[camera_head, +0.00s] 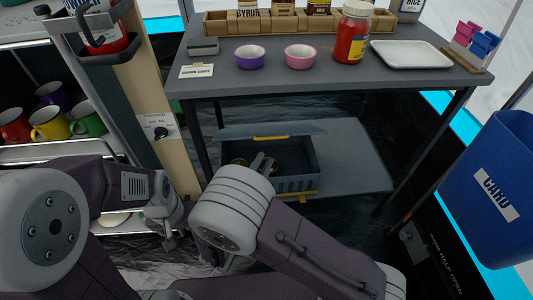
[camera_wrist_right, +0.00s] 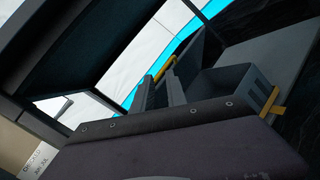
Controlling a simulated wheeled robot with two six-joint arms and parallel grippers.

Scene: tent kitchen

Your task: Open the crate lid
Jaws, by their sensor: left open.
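The crate (camera_head: 300,183) is dark grey and sits on the low shelf under the table. Its lid (camera_head: 225,131) stands raised at the back, with a yellow handle (camera_head: 271,138) on it, and the inside shows. In the right wrist view the crate (camera_wrist_right: 232,82) also shows open, with the lid (camera_wrist_right: 188,52) tilted up steeply. My right gripper (camera_head: 263,161) is over the crate opening, its fingers apart and nothing visible between them. In its wrist view (camera_wrist_right: 161,92) the fingertips are near the lid's handle; contact cannot be told. My left gripper (camera_head: 181,238) is open, low and left of the crate.
The grey table (camera_head: 225,83) above the crate bears two bowls, a red jar (camera_head: 352,38) and a white tray (camera_head: 411,55). A rack with mugs (camera_head: 48,124) stands at the left. A blue bin (camera_head: 495,165) hangs at the right. The shelf (camera_head: 352,165) right of the crate is bare.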

